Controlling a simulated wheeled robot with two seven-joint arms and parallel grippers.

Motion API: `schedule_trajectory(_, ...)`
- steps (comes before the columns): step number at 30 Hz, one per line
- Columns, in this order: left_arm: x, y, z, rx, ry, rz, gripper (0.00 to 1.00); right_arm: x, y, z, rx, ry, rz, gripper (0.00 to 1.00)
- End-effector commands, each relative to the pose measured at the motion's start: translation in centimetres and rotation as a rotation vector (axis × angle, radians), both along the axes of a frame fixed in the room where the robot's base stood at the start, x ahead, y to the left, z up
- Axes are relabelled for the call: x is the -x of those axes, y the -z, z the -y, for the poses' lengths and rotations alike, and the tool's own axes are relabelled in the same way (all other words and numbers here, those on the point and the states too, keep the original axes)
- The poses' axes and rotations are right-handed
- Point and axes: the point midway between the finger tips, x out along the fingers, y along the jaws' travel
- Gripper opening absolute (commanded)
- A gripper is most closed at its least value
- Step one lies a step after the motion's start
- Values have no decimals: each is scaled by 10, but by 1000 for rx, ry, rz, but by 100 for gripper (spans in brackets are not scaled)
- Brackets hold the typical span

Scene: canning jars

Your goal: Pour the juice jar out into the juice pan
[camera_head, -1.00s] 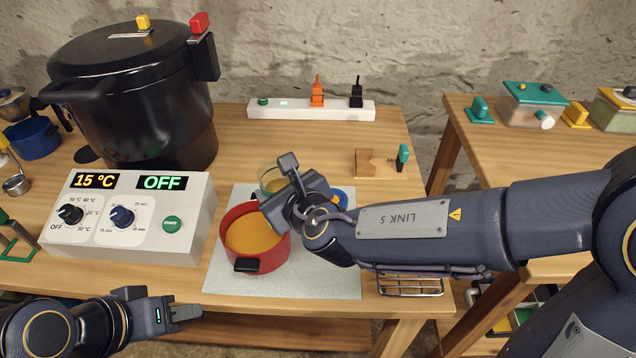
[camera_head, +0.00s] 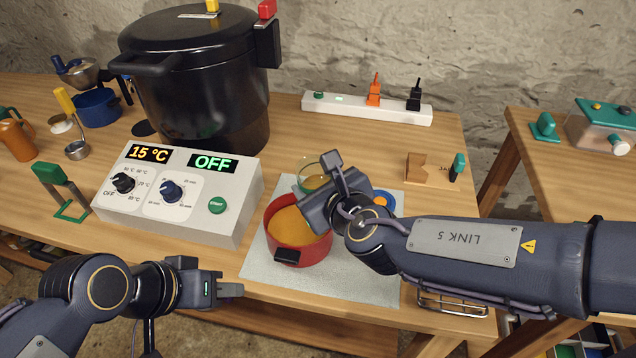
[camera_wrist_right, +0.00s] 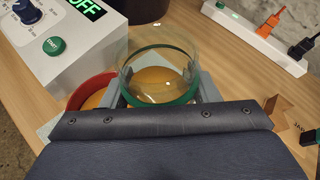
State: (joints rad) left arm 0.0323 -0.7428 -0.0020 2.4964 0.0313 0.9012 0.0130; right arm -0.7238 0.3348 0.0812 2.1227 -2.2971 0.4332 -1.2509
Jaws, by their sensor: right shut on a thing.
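The red juice pan (camera_head: 298,254) stands on a pale mat and has orange juice in it. My right gripper (camera_wrist_right: 160,88) is shut on the glass juice jar (camera_wrist_right: 160,62), which has a green band and shows amber-orange inside. In the head view the jar (camera_head: 312,172) is partly hidden behind my right gripper, just behind the pan. The wrist view shows the pan's rim (camera_wrist_right: 88,88) left of the jar. How far the jar is tilted is unclear. My left gripper (camera_head: 230,290) is empty near the table's front edge; its finger gap cannot be made out.
The control box (camera_head: 190,225) is left of the mat (camera_head: 355,285), with a big black canner (camera_head: 205,100) behind it. A power strip (camera_head: 345,108) lies at the back. A blue-orange round thing (camera_head: 383,200) and a wooden holder (camera_head: 430,172) are right of my right gripper.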

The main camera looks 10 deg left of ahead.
Motion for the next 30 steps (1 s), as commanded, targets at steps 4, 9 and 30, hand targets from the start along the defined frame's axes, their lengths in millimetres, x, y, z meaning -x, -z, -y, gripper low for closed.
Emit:
schedule_trajectory(4,0,-8,0,0,0,0,36,-1,-4,1,63,-2,52,18)
schedule_trajectory(9,0,-13,0,0,0,0,36,-4,-4,5,159,-1,133,18)
schedule_trajectory(30,0,-15,0,0,0,0,36,-7,-2,9,368,-3,308,18)
